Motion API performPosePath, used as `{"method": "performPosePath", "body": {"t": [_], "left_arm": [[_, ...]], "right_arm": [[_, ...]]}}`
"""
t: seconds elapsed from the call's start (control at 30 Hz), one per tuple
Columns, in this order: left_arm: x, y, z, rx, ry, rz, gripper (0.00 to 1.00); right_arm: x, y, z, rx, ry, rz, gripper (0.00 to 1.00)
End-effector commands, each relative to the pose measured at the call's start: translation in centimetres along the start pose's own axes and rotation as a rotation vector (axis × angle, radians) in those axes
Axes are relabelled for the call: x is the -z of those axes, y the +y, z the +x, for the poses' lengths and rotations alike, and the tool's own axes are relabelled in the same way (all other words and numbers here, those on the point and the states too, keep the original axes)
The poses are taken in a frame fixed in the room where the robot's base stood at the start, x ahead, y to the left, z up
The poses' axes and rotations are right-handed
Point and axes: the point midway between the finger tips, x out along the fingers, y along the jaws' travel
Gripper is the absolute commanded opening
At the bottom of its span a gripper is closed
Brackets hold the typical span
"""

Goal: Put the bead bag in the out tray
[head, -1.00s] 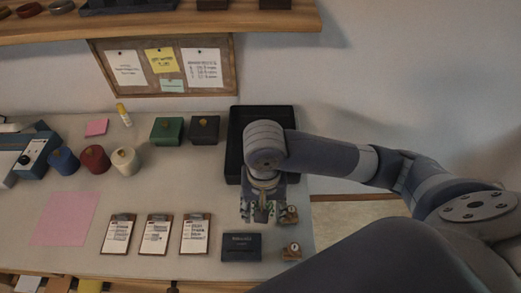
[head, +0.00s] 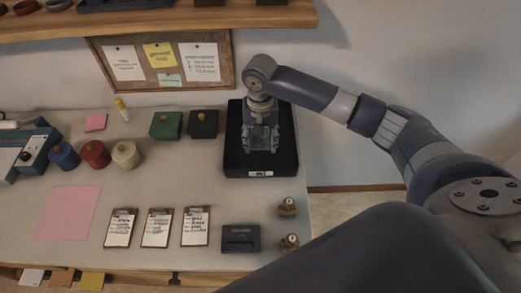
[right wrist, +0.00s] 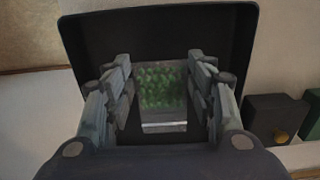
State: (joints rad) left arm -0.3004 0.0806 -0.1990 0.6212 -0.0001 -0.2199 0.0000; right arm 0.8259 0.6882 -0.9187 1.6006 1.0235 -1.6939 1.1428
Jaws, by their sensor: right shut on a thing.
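The bead bag, a small clear bag of green beads, shows between the fingers in the right wrist view (right wrist: 162,90); in the head view it is mostly hidden by the gripper. My right gripper (head: 261,148) is shut on the bead bag. It is over the black out tray (head: 283,168), within its rim as seen from above. The tray also shows behind the fingers in the right wrist view (right wrist: 165,25). I cannot tell whether the bag touches the tray floor. My left gripper is not in view.
A green box (head: 166,125) and a dark box (head: 203,124) stand left of the tray. Clipboards (head: 155,228), a dark block (head: 241,238) and two small stamp-like items (head: 288,207) lie in front. A shelf (head: 180,20) and pinboard (head: 160,58) are behind.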

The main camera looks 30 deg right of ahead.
Motion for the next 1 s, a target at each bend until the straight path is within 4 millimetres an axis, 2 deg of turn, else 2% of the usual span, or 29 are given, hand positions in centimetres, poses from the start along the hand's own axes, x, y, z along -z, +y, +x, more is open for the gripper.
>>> {"method": "performPosePath", "body": {"t": [0.17, 0.4, 0.87, 0.9, 0.97, 1.0], "left_arm": [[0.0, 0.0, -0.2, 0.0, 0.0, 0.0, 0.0], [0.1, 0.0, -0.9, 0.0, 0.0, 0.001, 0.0], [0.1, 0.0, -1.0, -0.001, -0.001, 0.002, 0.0], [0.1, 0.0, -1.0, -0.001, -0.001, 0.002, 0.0], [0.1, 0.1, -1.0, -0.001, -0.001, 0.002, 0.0], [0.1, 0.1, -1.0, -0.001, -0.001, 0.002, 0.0]], "right_arm": [[-0.1, 0.0, 1.6, -0.001, -0.001, 0.0, 0.3], [0.0, 0.0, 5.2, -0.001, 0.0, 0.0, 0.3], [0.3, 0.0, 6.1, -0.001, 0.001, -0.001, 0.3], [0.3, 0.0, 6.1, -0.001, 0.001, -0.001, 0.56], [0.3, 0.0, 6.1, -0.001, 0.002, -0.001, 0.69], [0.3, 0.0, 6.1, 0.0, 0.002, -0.001, 0.71]]}}
